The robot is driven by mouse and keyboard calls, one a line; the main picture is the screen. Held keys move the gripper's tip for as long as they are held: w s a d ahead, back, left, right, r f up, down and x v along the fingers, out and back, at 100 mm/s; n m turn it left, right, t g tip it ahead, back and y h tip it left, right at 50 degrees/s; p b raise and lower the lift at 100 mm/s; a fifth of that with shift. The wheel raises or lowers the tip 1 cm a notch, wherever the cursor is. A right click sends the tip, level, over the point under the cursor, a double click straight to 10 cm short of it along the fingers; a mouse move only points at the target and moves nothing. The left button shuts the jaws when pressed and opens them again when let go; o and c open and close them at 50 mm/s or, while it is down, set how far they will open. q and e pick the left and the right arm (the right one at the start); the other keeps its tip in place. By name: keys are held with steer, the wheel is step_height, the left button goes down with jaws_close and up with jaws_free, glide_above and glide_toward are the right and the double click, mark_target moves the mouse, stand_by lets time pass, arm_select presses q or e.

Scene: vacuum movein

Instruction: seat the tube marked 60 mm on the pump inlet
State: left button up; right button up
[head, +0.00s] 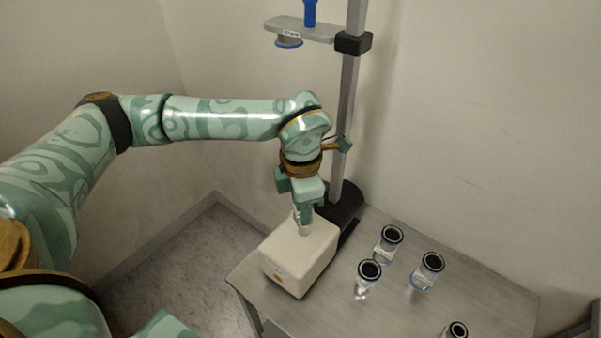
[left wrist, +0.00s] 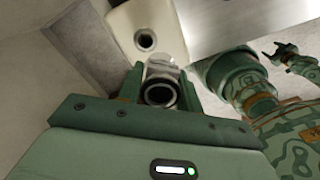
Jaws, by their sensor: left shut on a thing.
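My left gripper (head: 305,215) is shut on a clear tube (head: 303,230). It holds the tube upright over the top of the cream pump box (head: 288,268). In the left wrist view the held tube (left wrist: 160,92) shows its dark-ringed open end between the fingers. The pump inlet (left wrist: 146,40), a dark round hole in the box top, shows uncovered beyond the tube, so the two look apart. No 60 mm mark can be read on the held tube.
Several clear tubes with black rings stand on the grey table (head: 400,315), one of them here (head: 369,270). A metal post (head: 347,110) rises behind the pump from a black base. Its grey arm (head: 300,28) carries a blue-rimmed piece high above the box.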

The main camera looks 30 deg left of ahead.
step_height(320, 180, up, 5)
steer(key=w+p, duration=0.1)
steer(key=p, duration=0.3)
arm_select(q)
steer(key=w+f+n+b, duration=0.1)
steer(key=n, duration=0.3)
steer(key=w+f+n+b, duration=0.1)
steer(key=n+b, duration=0.1)
steer(key=n, duration=0.3)
steer(key=a+f+n+b, duration=0.1)
steer(key=n, duration=0.3)
steer(key=shift+w+f+b, duration=0.1)
steer(key=shift+w+b, duration=0.2)
steer(key=shift+w, duration=0.1)
steer(key=shift+f, duration=0.65)
arm_select(e)
steer(key=shift+s+f, duration=0.2)
steer(key=shift+f, duration=1)
steer(key=shift+s+f, duration=0.2)
steer(key=shift+f, duration=1)
arm_select(q)
steer(key=shift+d+p, duration=0.1)
steer(key=shift+p, duration=0.4)
arm_select(e)
steer(key=shift+w+r, duration=0.15)
steer(key=shift+r, duration=0.4)
arm_select(q)
steer(key=shift+f, duration=0.55)
arm_select(e)
steer(key=shift+f, duration=0.2)
